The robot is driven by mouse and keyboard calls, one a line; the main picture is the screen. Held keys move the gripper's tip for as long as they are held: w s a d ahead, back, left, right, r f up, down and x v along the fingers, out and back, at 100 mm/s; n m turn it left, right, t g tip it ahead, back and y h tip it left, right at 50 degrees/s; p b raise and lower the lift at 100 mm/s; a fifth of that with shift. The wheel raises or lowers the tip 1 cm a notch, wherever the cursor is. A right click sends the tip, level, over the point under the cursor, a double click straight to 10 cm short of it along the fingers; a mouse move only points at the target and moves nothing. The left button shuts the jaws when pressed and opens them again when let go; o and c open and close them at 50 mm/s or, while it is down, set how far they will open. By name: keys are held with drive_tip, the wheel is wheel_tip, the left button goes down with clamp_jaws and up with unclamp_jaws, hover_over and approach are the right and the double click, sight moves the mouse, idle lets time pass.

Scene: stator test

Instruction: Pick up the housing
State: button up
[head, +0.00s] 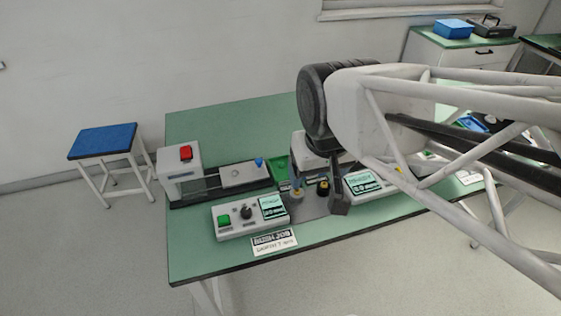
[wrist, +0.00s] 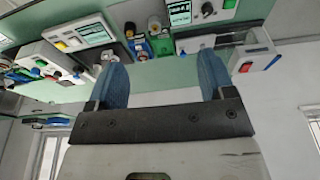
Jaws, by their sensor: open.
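My gripper (wrist: 160,72) shows two blue fingers spread wide apart in the wrist view, with nothing between them. In the head view my gripper (head: 339,207) hangs down, dark and edge-on, over the middle front of the bench. Just left of it stand a small grey-blue part with a yellowish base (head: 297,190) and a black part with a yellow ring (head: 323,187). I cannot tell which part is the housing.
The green bench (head: 215,125) is clear at its back left. A control box (head: 248,216) with a green button stands at front left. A press-like unit with a red button (head: 186,153) stands behind it. A display box (head: 366,184) stands right of my gripper. A green bin (head: 281,168) lies behind.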

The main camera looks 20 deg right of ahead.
drive_tip(key=w+d+f+m+g+y, duration=0.2)
drive_tip(key=w+d+f+m+y, duration=0.1)
drive_tip(key=w+f+m, duration=0.8)
drive_tip(key=m+y, duration=0.3)
drive_tip(key=m, duration=0.6)
approach(297, 195)
drive_tip(key=shift+w+a+f+t, duration=0.2)
drive_tip(key=shift+w+f+t, duration=0.1)
drive_tip(key=shift+f, duration=0.4)
drive_tip(key=shift+f, duration=0.1)
drive_tip(key=shift+x, duration=1.2)
drive_tip(key=shift+a, duration=0.1)
drive_tip(key=shift+x, duration=2.6)
drive_tip(key=shift+w+a, duration=0.1)
drive_tip(key=shift+a, duration=0.05)
